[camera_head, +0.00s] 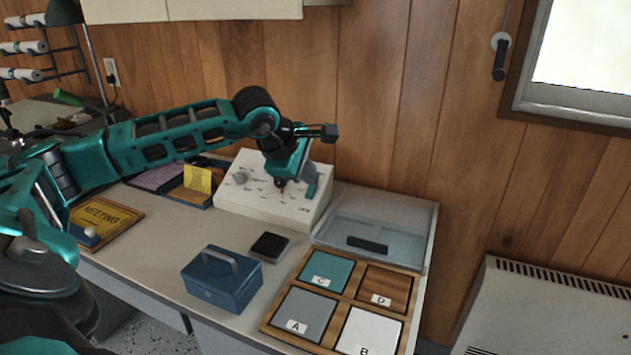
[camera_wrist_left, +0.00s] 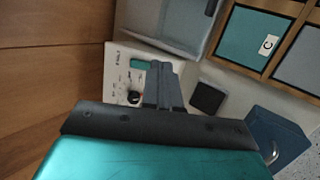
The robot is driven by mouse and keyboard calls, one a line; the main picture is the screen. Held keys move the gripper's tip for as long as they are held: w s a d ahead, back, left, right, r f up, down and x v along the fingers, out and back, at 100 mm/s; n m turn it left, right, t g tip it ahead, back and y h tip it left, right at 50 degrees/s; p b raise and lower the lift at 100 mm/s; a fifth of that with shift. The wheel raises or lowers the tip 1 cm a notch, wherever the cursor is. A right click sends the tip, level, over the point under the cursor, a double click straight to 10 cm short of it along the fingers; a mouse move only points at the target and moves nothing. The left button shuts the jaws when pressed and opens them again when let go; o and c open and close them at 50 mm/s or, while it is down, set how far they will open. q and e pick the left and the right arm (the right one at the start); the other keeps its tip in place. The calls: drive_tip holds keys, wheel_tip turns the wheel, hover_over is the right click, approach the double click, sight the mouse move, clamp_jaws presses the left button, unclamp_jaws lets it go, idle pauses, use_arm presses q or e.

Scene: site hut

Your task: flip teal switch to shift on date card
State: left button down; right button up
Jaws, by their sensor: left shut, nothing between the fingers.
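A sloped white control panel (camera_head: 262,207) stands on the worktop against the wall, with small dark labels, a grey knob and other controls. In the left wrist view, a teal switch (camera_wrist_left: 140,64) sits on this panel (camera_wrist_left: 112,82), near a black knob (camera_wrist_left: 133,97). My left gripper (camera_head: 315,185) is over the right part of the panel. In the wrist view its grey fingers (camera_wrist_left: 163,68) are shut and empty, close beside the teal switch; contact cannot be told. A yellow card (camera_head: 198,178) stands left of the panel; its writing is unreadable. My right gripper is out of view.
A blue cash box (camera_head: 222,284), a black pad (camera_head: 270,247) and a wooden tray (camera_head: 331,291) with lettered squares lie in front. A yellow MEETING board (camera_head: 104,216) lies at left.

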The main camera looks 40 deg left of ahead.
use_arm(q)
drive_tip(key=a+r, duration=0.1)
drive_tip(key=a+y, duration=0.1)
drive_tip(key=a, duration=0.1)
drive_tip(key=a+r+y, duration=0.1)
drive_tip(key=shift+a+r, duration=0.3)
drive_tip(key=shift+a, duration=0.1)
drive_tip(key=b, duration=0.1)
approach(309, 194)
drive_tip(key=w+f, duration=0.1)
drive_tip(key=w, duration=0.1)
drive_tip(key=w+a+f, duration=0.1)
drive_tip(key=w, duration=0.1)
drive_tip(key=w+f, duration=0.1)
drive_tip(key=w, duration=0.1)
drive_tip(key=shift+a+f, duration=0.3)
drive_tip(key=shift+f, duration=0.05)
